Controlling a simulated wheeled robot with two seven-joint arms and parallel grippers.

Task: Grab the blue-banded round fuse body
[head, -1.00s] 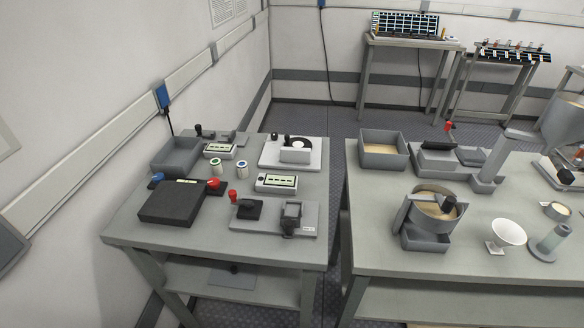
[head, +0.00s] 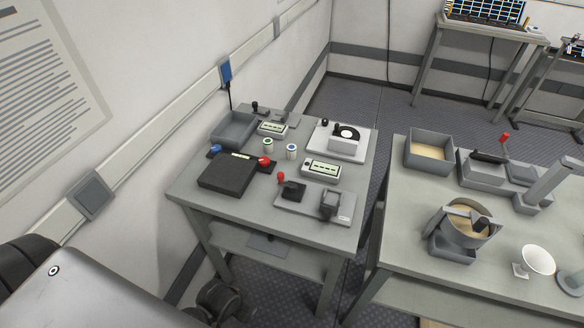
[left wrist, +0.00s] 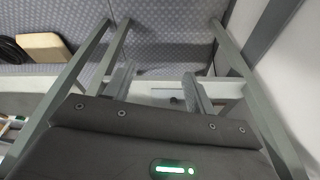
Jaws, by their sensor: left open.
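The blue-banded round fuse body (head: 291,152) is a small white upright cylinder on the left table (head: 240,223) in the head view. A similar green-banded one (head: 268,146) stands just left of it. My left gripper (left wrist: 158,90) shows in the left wrist view with its two fingers spread apart and nothing held between them. That view faces the floor and table legs, and the fuse body is not in it. In the head view my left arm is low at the left, below the table top. My right gripper is not seen.
A second table (head: 399,221) stands to the right across a gap.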

